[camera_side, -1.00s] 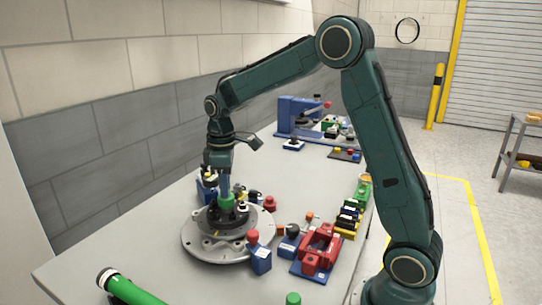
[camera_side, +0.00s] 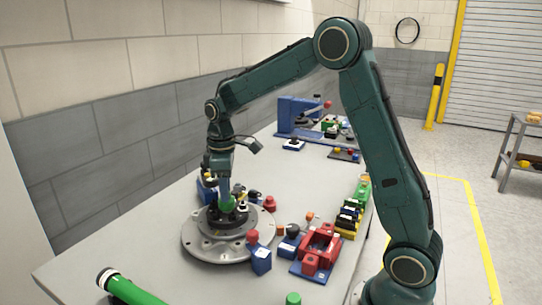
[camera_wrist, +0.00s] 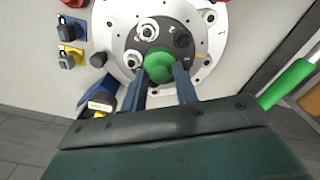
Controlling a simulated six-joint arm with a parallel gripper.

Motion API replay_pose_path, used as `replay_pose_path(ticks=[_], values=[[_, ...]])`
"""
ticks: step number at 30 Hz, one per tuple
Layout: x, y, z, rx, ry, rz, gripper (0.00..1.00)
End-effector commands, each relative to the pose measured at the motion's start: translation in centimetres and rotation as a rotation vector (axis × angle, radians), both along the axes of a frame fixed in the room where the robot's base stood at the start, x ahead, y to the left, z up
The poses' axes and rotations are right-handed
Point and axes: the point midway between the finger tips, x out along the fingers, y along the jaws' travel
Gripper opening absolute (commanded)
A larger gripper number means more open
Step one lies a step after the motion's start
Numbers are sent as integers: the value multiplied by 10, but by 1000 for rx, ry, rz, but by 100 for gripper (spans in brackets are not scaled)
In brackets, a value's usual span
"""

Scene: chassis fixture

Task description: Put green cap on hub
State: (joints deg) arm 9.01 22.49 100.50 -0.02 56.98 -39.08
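The hub (camera_side: 237,219) is a dark grey disc with several posts, standing on a round light-grey flange (camera_side: 256,245). In the wrist view the hub (camera_wrist: 135,41) shows silver-ringed posts, dark round spots and white numbers. My gripper (camera_side: 225,199) points down over the hub. Its two blue fingers (camera_wrist: 161,79) are shut on the green cap (camera_wrist: 159,67). The cap also shows in the side view (camera_side: 228,203), low over the hub's near-left part. The cap hides what lies beneath it, so I cannot tell whether it touches the hub.
A blue block with a red top (camera_side: 260,259) stands at the flange's front right. A red fixture (camera_side: 320,246) is further right. Blue parts (camera_side: 206,185) stand close behind the flange. A green cylinder (camera_side: 130,288) lies at the front left.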

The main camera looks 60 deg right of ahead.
Motion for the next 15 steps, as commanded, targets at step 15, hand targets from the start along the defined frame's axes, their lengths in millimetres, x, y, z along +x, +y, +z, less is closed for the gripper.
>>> replay_pose_path(ticks=[15], values=[[0, 0, 1, 0, 0, -1, 29]])
